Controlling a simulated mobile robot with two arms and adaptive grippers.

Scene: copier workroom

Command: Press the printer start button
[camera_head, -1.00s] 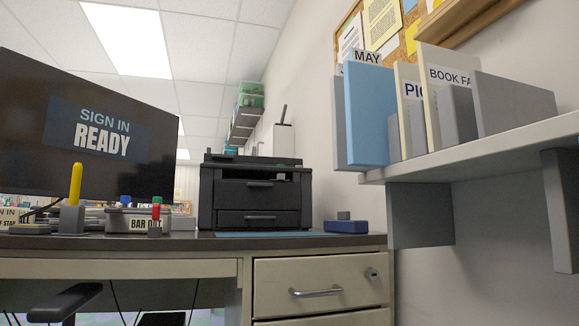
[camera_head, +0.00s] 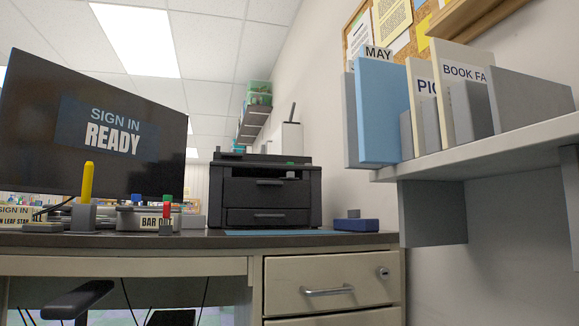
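A black printer (camera_head: 265,192) stands on the desk (camera_head: 150,241), near its right end and next to the wall. Its front shows an output slot and drawers with handles. A small green spot (camera_head: 290,164) shows on the upper front of the printer; I cannot tell whether it is the start button. The printer's top is seen nearly edge-on, so its upper surface is hidden. Neither gripper is in view.
A monitor (camera_head: 93,170) reading "SIGN IN READY" stands left of the printer. A yellow marker (camera_head: 88,182) in a grey holder and a blue stapler-like object (camera_head: 352,224) are on the desk. A wall shelf (camera_head: 480,150) with binders juts out at right.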

